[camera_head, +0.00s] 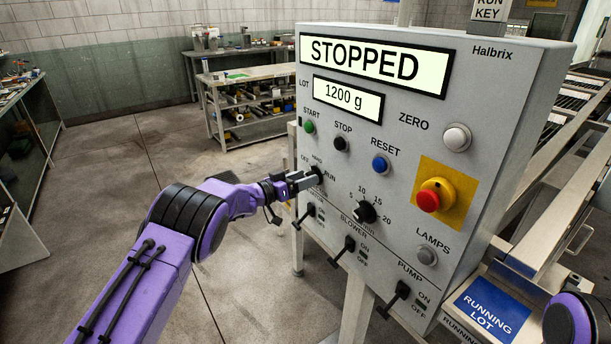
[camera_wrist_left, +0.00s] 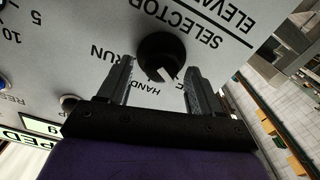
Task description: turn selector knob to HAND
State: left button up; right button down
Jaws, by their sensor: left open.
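The black selector knob (camera_wrist_left: 160,55) is on the grey control panel (camera_head: 400,150); in the head view it (camera_head: 318,174) is partly hidden by my left gripper (camera_head: 302,181). In the left wrist view its white pointer mark aims toward the lower right, to the right of the HAND label (camera_wrist_left: 145,88). The RUN label (camera_wrist_left: 108,53) lies left of the knob; the OFF label is mostly hidden behind a finger. My left gripper (camera_wrist_left: 157,72) is open, its fingers on either side of the knob's near part, with no clear contact. My right gripper is out of view.
The panel display (camera_head: 370,62) reads STOPPED. The red emergency stop (camera_head: 429,201), the dial (camera_head: 365,212) and several lever switches, including the blower switch (camera_head: 345,249), stick out nearby. Open floor (camera_head: 130,170) lies left of the panel.

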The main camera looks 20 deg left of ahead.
pick_arm(q)
jog(key=shift+w+d, duration=0.15)
jog(key=shift+w, duration=0.15)
jog(key=c, duration=1)
jog(key=shift+c, duration=0.2)
jog(key=shift+f, duration=0.1)
